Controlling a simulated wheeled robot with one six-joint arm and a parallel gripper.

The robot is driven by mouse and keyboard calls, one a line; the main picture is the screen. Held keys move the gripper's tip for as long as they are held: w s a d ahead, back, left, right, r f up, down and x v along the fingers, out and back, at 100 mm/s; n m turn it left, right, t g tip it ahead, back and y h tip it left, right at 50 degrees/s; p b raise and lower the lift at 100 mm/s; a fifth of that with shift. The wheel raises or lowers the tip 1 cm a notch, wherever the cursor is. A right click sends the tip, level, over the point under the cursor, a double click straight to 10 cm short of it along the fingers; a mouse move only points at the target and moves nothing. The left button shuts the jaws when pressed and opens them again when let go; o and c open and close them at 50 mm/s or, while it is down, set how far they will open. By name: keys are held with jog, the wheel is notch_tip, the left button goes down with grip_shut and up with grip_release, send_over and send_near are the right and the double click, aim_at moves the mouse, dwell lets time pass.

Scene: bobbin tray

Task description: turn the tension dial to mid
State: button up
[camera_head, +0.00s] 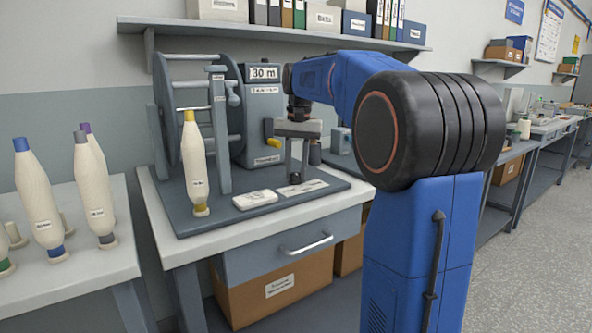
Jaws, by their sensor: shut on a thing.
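My gripper (296,172) reaches down over the base plate at the right front of the grey winding machine (242,105).
A yellow-tipped cone bobbin (195,165) stands on the base plate (222,217), left of a white block (255,199). More bobbins (38,195) stand on the left table. A yellow knob (269,128) is on the machine's housing. A shelf (270,34) hangs above.

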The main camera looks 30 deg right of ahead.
aim_at(298, 174)
jog(key=shift+n, duration=1.5)
jog(key=o, duration=1.1)
jog(key=shift+c, duration=0.2)
notch_tip(298, 174, up, 17)
jog(key=shift+d+r, duration=0.2)
jog(key=shift+d, duration=0.2)
jog(key=shift+s+a, duration=0.1)
jog(key=shift+s, duration=0.1)
